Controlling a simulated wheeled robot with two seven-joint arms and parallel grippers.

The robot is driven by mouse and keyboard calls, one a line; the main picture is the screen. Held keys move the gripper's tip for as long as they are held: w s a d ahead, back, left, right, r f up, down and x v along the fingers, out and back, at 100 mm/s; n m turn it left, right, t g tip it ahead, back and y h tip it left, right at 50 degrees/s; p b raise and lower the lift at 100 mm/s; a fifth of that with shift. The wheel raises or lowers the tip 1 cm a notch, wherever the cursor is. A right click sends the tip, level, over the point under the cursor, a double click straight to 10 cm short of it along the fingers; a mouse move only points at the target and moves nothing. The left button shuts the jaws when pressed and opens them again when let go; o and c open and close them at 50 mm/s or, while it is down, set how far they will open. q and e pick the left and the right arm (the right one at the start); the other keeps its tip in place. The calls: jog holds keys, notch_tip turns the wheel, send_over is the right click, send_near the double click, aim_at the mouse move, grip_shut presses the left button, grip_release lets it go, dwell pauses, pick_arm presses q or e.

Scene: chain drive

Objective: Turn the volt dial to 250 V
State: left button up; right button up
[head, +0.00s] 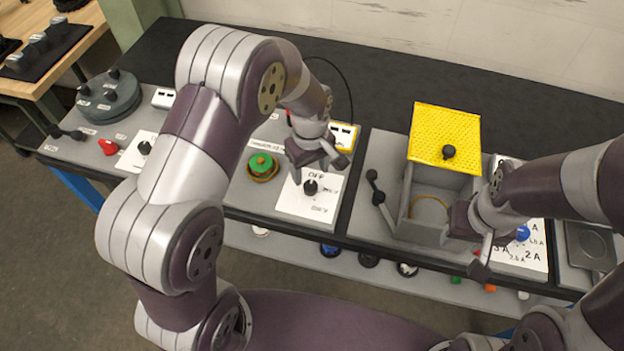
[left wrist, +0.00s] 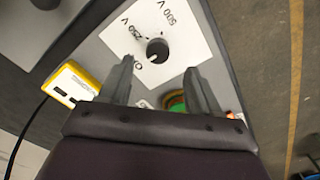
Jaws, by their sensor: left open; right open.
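The volt dial (head: 310,187) is a black knob on a white plate (head: 300,207) marked OFF in the head view. In the left wrist view the knob (left wrist: 157,50) sits among the labels OFF, 250 V and 500 V. A small pale mark shows near its rim; I cannot surely tell which label it faces. My left gripper (head: 318,171) is open just above the dial. In the left wrist view the knob lies ahead of the gap between its fingertips (left wrist: 158,66), apart from both. My right gripper (head: 480,258) is open and empty beside the grey box.
A green button (head: 263,165) is left of the dial plate, and a yellow-edged socket block (head: 343,136) with a black cable is behind it. A grey box (head: 424,210) with a raised yellow lid (head: 444,137) stands right. An ampere-marked plate (head: 537,258) lies near my right arm.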

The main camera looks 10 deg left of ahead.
aim_at(311, 185)
pick_arm(q)
jog(key=f, duration=0.5)
jog(key=shift+w+d+f+p, duration=0.1)
jog(key=shift+w+f+p, duration=0.1)
jog(key=shift+f+p, duration=0.15)
jog(key=shift+s+f, duration=0.15)
jog(key=shift+f, duration=0.4)
jog(key=c, duration=1.1)
jog(key=shift+o, duration=0.2)
